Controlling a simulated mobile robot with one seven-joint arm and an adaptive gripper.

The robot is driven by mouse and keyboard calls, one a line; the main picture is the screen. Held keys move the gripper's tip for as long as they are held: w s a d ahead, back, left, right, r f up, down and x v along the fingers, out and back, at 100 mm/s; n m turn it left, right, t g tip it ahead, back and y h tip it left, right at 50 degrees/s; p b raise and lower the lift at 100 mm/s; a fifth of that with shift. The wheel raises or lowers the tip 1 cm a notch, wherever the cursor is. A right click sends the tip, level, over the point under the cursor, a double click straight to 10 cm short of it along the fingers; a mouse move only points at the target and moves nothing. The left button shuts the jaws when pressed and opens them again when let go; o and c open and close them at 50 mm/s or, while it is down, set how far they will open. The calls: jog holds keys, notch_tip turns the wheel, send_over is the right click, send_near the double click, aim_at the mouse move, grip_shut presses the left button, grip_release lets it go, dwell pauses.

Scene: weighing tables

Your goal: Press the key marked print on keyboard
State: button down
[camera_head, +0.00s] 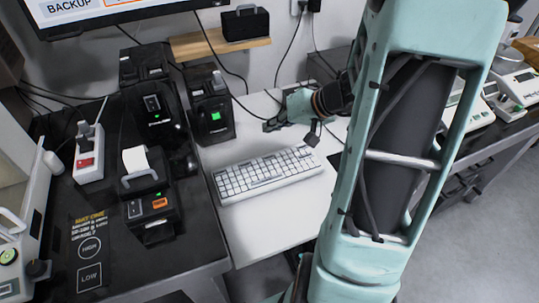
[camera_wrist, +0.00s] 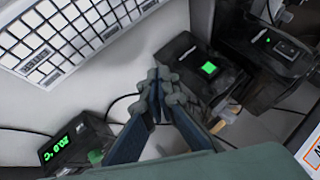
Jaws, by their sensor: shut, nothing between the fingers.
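The white keyboard (camera_head: 267,173) lies on the white tabletop, its many pale keys facing up. It also shows at the upper left of the wrist view (camera_wrist: 62,38). My arm covers the right part of the table in the head view.
A small display with green digits (camera_wrist: 68,144) sits at the lower left of the wrist view. A label printer (camera_head: 150,195) stands on the dark table. Cables hang along the wall.

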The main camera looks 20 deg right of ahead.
jog(key=shift+f, duration=0.1)
jog(key=b, duration=0.4)
send_over(271, 158)
notch_tip(271, 158, down, 7)
jog(key=shift+f, duration=0.2)
jog(key=shift+f+b, duration=0.6)
jog(key=shift+b, duration=0.25)
jog(key=shift+f, duration=0.15)
dwell(0.6)
jog(key=shift+f+b, duration=0.3)
jog(key=shift+b, duration=0.55)
jog(key=shift+f+b, duration=0.4)
jog(key=shift+b, duration=0.4)
jog(key=shift+r, duration=0.1)
dwell(0.5)
jog(key=shift+r, duration=0.75)
jog(key=shift+p, duration=0.3)
